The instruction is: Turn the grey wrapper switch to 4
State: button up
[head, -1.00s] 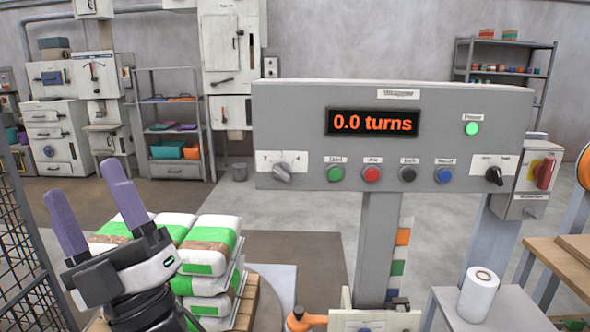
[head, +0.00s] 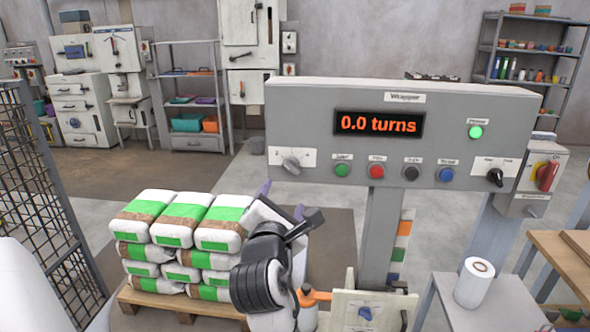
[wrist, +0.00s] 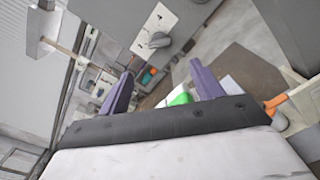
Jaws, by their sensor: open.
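The grey wrapper switch (head: 291,165) is a rotary knob on a white plate at the lower left of the Wrapper panel (head: 400,100). The numbers on its plate are too small to read. The knob also shows in the wrist view (wrist: 157,41), ahead of and above my fingers. My gripper (head: 282,197) is below and slightly left of the knob, with its purple fingers pointing up. In the wrist view my gripper (wrist: 160,85) is open and empty, apart from the knob. The display (head: 379,124) reads 0.0 turns.
Green, red, black and blue buttons (head: 376,170) sit right of the switch, with a black knob (head: 494,177) farther right. White and green sacks (head: 182,217) are stacked on a pallet below left. A table with a white roll (head: 475,282) stands at the right.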

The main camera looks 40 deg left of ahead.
aim_at(291, 169)
jog(key=p+x, duration=0.2)
jog(key=x, duration=1)
jog(key=shift+a+p, duration=0.15)
jog(key=shift+p, duration=0.25)
jog(key=c, duration=1)
